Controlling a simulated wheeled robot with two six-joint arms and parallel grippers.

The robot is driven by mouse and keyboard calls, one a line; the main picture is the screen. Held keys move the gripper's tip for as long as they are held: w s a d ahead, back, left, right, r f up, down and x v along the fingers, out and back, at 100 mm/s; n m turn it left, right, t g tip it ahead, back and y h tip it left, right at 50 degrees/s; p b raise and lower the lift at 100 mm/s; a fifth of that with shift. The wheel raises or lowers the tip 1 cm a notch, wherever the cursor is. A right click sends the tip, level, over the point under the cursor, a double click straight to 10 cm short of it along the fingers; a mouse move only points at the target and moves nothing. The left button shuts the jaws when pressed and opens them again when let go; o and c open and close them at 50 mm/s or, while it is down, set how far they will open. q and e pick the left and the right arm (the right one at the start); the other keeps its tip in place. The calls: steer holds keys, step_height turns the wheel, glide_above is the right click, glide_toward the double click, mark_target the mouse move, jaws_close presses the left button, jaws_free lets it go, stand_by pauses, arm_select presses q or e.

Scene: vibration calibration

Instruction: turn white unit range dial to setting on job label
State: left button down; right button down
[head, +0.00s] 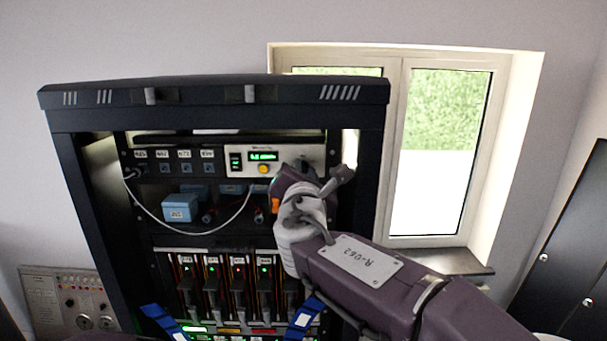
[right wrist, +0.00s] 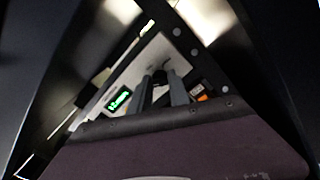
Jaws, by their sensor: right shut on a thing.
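The white unit (head: 230,166) is a pale panel at the upper right of the rack, with a green-lit display (head: 263,156) and a yellow button (head: 263,169). My right gripper (head: 303,166) reaches its right end and covers the range dial in the head view. In the right wrist view, the two grey fingers (right wrist: 161,80) meet the white panel (right wrist: 187,57) and are shut on the dark dial between them. The dial's pointer and scale cannot be read. The display also shows in the right wrist view (right wrist: 118,100), its digits unclear. My left gripper is out of view.
The dark rack frame (head: 80,160) surrounds the unit. Labelled sockets (head: 172,160) are left of it; a blue box (head: 180,207) with a small white label sits below. Several lit modules (head: 210,270) and blue straps (head: 303,318) are lower. A window (head: 440,150) is at right.

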steer(key=m+b, duration=0.9)
steer(key=shift+f+m, duration=0.15)
steer(key=shift+m, duration=0.15)
steer(key=shift+m+b, duration=0.45)
steer(key=shift+m, duration=0.45)
steer(key=shift+d+r, duration=0.1)
steer(key=shift+r, duration=0.1)
steer(key=c, duration=1.5)
jaws_free()
steer(key=shift+o, duration=1.3)
steer(key=shift+w+f, duration=0.15)
